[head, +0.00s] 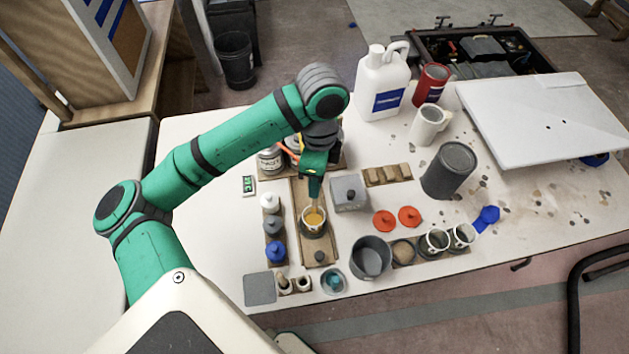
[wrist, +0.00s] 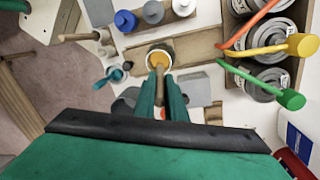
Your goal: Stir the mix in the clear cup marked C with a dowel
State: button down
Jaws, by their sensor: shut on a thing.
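A small cup (head: 314,229) holding an amber mix (head: 315,217) stands on a wooden board (head: 318,252); no letter C is readable on it. The cup also shows in the wrist view (wrist: 150,61). My gripper (head: 315,190) is above the cup, pointing down. In the wrist view my gripper (wrist: 161,90) is shut on a pale wooden dowel (wrist: 160,72). The dowel's lower end reaches into the cup's mouth over the mix. How deep it sits is hard to tell.
Capped bottles (head: 273,226) stand left of the board and a grey box (head: 349,192) stands right. A grey pot (head: 371,258) and a small teal-filled cup (head: 334,281) are in front. Cans with coloured handles (wrist: 262,38) stand behind. The table's left part is clear.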

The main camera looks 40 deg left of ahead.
jog(key=shift+r, duration=2)
jog(key=shift+w, duration=0.1)
